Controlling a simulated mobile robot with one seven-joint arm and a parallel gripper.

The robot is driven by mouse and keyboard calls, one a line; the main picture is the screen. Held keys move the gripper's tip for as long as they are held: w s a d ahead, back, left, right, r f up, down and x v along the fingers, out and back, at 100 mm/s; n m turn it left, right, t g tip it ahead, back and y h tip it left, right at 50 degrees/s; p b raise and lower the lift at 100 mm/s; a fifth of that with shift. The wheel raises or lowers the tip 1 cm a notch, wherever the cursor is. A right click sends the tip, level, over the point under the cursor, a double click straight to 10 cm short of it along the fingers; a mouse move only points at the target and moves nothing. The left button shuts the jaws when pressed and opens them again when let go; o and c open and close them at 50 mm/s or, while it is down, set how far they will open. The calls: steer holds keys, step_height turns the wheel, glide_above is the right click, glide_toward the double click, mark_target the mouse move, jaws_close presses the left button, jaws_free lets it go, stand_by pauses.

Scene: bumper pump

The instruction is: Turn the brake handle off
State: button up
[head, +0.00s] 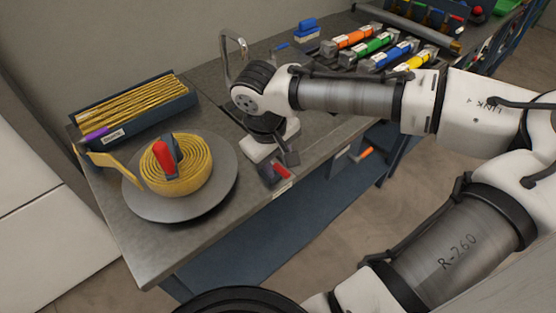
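A red handle (163,155) with a dark grey part beside it stands upright at the centre of a yellow coiled roll (188,178). The roll lies on a round grey plate (152,208) on the bench's left part. A second, smaller red piece (283,171) on a dark block sits at the bench's front edge, just below my gripper. No label shows which red part is the brake handle. My gripper (283,157) points down near the front edge, right of the plate and apart from the roll. Its fingertips are small and partly hidden, so its opening is unclear.
A dark bin of yellow strips (136,106) stands behind the roll. A bent metal spout (232,55) rises behind my wrist. Orange, green, blue and yellow-banded tools (374,46) lie at the back right. Bare bench (148,258) shows in front of the plate.

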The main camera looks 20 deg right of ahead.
steer(key=shift+d+f, duration=0.1)
steer(key=shift+f, duration=0.45)
jaws_close()
